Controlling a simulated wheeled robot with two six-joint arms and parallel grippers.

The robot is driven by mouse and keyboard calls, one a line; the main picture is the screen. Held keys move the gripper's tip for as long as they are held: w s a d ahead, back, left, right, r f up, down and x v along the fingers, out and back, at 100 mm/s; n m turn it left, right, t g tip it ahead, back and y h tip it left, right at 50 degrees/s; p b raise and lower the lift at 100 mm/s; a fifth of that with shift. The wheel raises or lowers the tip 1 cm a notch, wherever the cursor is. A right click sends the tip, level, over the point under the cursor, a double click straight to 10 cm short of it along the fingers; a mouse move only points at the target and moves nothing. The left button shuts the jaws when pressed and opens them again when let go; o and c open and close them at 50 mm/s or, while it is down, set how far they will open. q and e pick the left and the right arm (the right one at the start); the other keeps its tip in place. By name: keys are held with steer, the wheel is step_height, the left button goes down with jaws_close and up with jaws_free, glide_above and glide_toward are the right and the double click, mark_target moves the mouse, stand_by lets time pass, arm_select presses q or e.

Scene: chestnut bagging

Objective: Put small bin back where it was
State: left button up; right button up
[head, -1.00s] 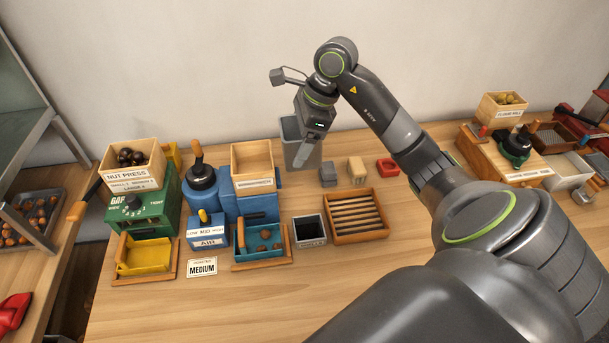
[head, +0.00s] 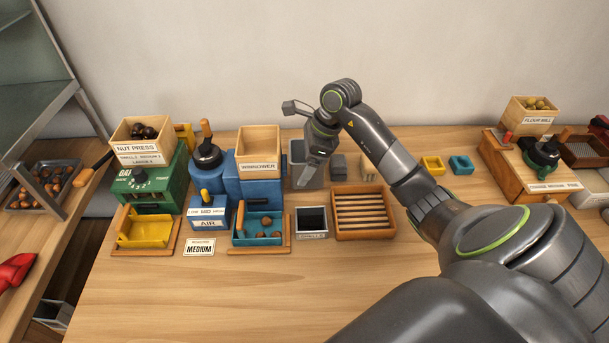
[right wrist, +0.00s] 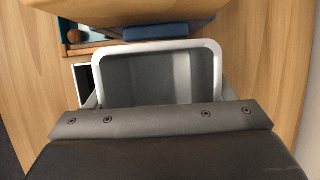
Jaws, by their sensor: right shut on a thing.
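A grey small bin (head: 300,178) with a pale rim is at the back of the bench, just right of the winnower. My right gripper (head: 309,172) comes down over it and is shut on its wall. In the right wrist view the bin (right wrist: 150,78) shows its open top, looks empty, and sits right against the gripper (right wrist: 155,118). I cannot tell whether its base touches the bench. My left gripper is not in view.
The wooden-topped winnower (head: 258,148) stands close left. A small dark-mouthed box (head: 312,222) and a slatted wooden tray (head: 364,213) are in front. Grey block (head: 338,167) is close right. The bench front (head: 240,295) is clear.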

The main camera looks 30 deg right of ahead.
step_height(320, 180, down, 2)
steer(key=shift+f, duration=0.25)
step_height(320, 180, down, 3)
steer(key=shift+f+p, duration=0.1)
steer(key=shift+p, duration=0.5)
steer(key=shift+f, duration=0.2)
steer(key=shift+f+b, duration=0.2)
steer(key=shift+b, duration=0.15)
steer(key=o, duration=1.5)
steer(key=shift+r, duration=0.1)
steer(key=shift+c, duration=0.2)
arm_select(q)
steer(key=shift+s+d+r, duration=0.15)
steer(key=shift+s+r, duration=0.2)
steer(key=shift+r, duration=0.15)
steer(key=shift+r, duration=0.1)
arm_select(e)
steer(key=shift+r, duration=0.1)
